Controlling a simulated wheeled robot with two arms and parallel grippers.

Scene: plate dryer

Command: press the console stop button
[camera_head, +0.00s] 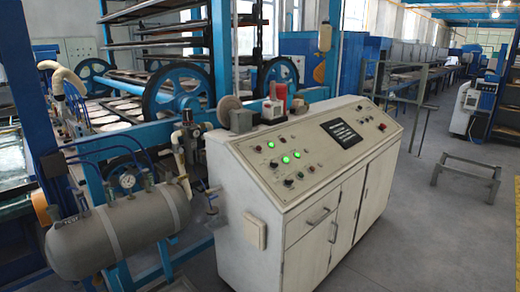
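A cream-white console (262,222) stands in the middle of the view with a sloped top panel. A dark display (341,133) with white text is set right of the green buttons. A dark round control (382,126) sits near the panel's right end. I cannot tell which control is the stop button. Neither of my grippers is in view.
A grey tank (118,232) with a pressure gauge stands left of the console. Behind it is a blue-framed machine with large wheels (179,90).

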